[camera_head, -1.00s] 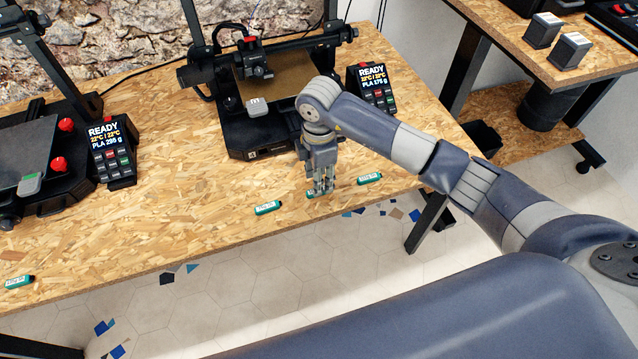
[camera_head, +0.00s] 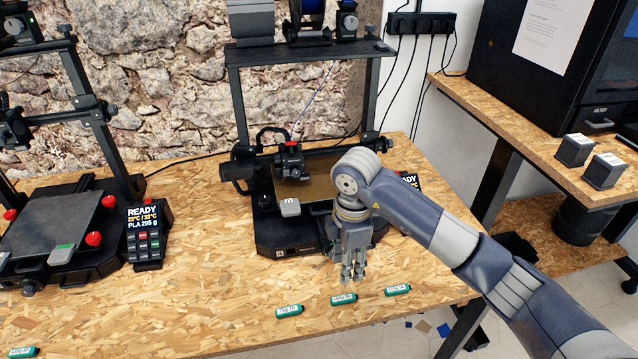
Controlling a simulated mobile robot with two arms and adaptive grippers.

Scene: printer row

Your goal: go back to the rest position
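My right gripper (camera_head: 353,273) points down over the wooden table, in front of the middle printer (camera_head: 285,228). It is a little behind and above three green labelled sticks near the table's front edge: a left one (camera_head: 289,311), a middle one (camera_head: 343,299) and a right one (camera_head: 398,290). The middle stick lies on the table, apart from the fingers. The fingers look close together with nothing seen between them, but their gap is too small to judge. My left gripper is not in view.
A second printer (camera_head: 60,235) with a control panel (camera_head: 146,234) reading READY stands at left. Another green stick (camera_head: 24,352) lies at the lower left. At right a side table (camera_head: 545,135) holds two grey boxes, one of them here (camera_head: 575,150). Clear table (camera_head: 210,285) lies between the printers.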

